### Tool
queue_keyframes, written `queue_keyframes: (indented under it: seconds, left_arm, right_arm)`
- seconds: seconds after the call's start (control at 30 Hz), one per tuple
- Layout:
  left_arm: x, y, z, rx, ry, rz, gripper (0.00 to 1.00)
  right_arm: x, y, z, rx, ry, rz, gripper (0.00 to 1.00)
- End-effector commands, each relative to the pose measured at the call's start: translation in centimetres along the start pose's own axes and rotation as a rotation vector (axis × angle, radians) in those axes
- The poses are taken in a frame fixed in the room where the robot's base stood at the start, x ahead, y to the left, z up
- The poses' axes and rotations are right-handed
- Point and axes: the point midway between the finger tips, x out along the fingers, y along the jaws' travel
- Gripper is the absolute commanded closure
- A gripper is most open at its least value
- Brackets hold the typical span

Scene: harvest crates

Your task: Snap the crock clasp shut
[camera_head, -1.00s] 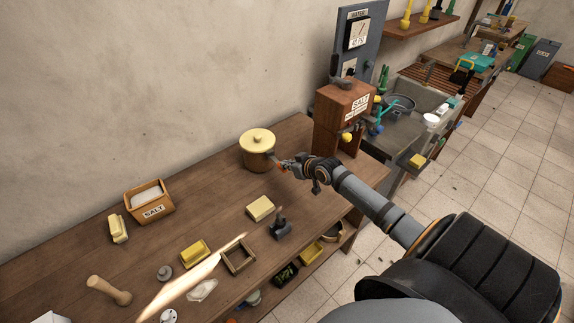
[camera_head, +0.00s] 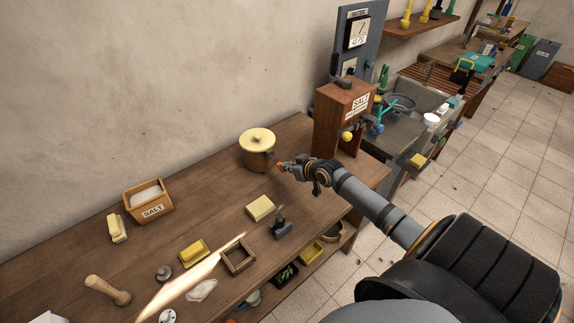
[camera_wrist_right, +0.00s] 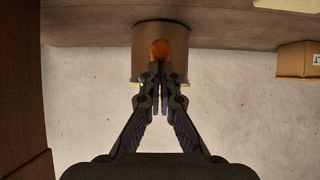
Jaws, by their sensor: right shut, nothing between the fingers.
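The crock (camera_head: 257,158) is a brown round pot with a pale yellow lid (camera_head: 257,137). It stands upright at the back of the wooden bench. A small dark clasp part (camera_head: 272,155) shows on its right side, too small to tell its exact position. My right gripper (camera_head: 281,166) is shut and empty, just right of the crock. In the right wrist view the crock (camera_wrist_right: 174,66) appears inverted, with the shut fingertips (camera_wrist_right: 158,66) in front of its wall. An orange round part (camera_wrist_right: 160,48) lies at the fingertips; contact is unclear. My left gripper is out of view.
A wooden salt dispenser (camera_head: 340,118) stands close behind and right of my right gripper.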

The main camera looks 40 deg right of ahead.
Motion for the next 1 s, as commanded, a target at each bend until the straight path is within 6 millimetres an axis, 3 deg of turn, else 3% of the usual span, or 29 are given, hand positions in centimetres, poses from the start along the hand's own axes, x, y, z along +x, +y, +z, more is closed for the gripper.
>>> queue_keyframes:
  seconds: [1.0]
  left_arm:
    - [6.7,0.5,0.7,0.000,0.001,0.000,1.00]
  right_arm:
    - [5.2,0.0,5.9,0.002,0.000,0.000,1.00]
